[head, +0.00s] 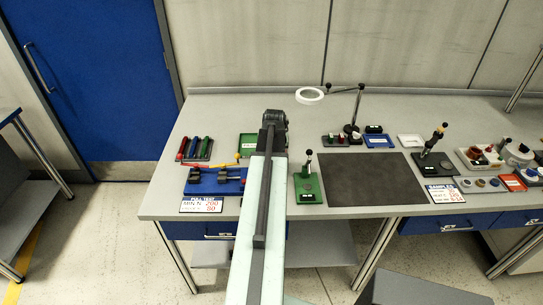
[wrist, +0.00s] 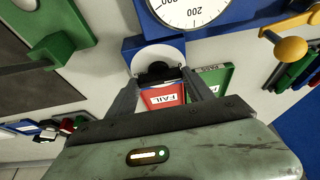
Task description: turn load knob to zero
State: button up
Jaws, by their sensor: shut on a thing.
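The black knob (wrist: 157,70) shows in the wrist view in front of a white round plate (wrist: 157,55) on a blue housing. My gripper (wrist: 160,80) has its two fingers on either side of the knob and is shut on it. In the head view my gripper (head: 274,120) is at the back of the bench, and my arm hides the knob and dial.
A red FAIL tray (wrist: 163,96) and a green PASS tray (wrist: 228,76) lie beyond the fingers. A blue fixture (head: 215,183) with a yellow lever is left of my arm. A green press (head: 308,187) and a dark mat (head: 375,180) are right of it.

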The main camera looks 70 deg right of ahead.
jog(key=o, duration=1.4)
jog(key=shift+s, duration=0.4)
jog(key=shift+c, duration=0.2)
jog(key=shift+w, duration=0.1)
jog(key=shift+w, duration=0.1)
jog(key=shift+r, duration=0.1)
jog(key=p+v, duration=0.7)
jog(key=shift+a+r, duration=0.2)
jog(key=shift+r, duration=0.1)
